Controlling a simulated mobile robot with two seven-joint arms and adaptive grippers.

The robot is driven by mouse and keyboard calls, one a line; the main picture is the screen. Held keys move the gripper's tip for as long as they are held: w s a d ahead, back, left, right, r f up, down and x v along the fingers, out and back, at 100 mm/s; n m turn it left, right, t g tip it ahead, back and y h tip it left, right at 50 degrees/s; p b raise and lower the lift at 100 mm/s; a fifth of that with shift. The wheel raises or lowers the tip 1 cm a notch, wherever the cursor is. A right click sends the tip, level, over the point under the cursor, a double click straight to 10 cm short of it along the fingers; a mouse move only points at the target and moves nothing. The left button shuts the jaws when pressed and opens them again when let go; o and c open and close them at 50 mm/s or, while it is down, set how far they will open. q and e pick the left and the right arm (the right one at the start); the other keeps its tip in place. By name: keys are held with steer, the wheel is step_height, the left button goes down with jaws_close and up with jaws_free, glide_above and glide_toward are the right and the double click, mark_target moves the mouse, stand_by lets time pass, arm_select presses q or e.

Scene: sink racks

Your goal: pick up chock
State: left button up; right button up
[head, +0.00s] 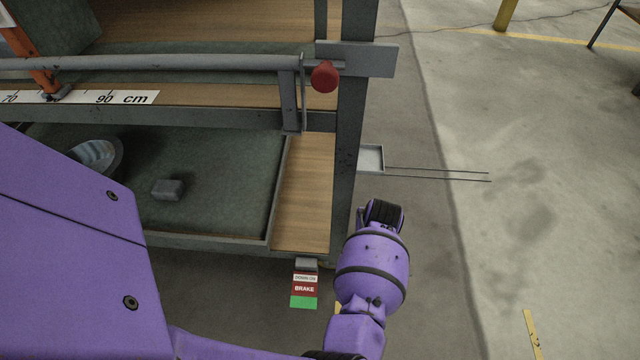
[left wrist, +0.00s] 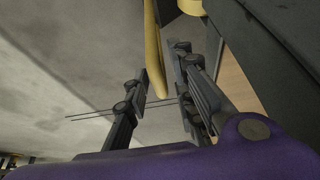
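I cannot tell for sure which thing is the chock. A long yellow piece (left wrist: 156,55) shows between my left gripper's fingers in the left wrist view, with a second rounded yellow part (left wrist: 189,7) at the top. In the head view only a sliver of yellow (head: 338,308) shows beside my left arm. My left gripper (left wrist: 164,68) is open, its two dark fingers apart with the yellow piece seen between them; contact cannot be judged. In the head view its fingers are hidden by my purple wrist. My right gripper is out of view.
A metal rack with wooden shelves (head: 305,190) stands left of my wrist. Its lower tray holds a small grey block (head: 167,190) and a round metal part (head: 97,156). A brake label (head: 304,289) hangs at its edge. Thin rods (head: 440,174) stick out right. Concrete floor on the right is open.

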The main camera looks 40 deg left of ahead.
arm_select(q)
steer(key=shift+w+r, duration=0.15)
steer(key=shift+w, duration=0.05)
jaws_close()
steer(key=shift+w+r, duration=0.1)
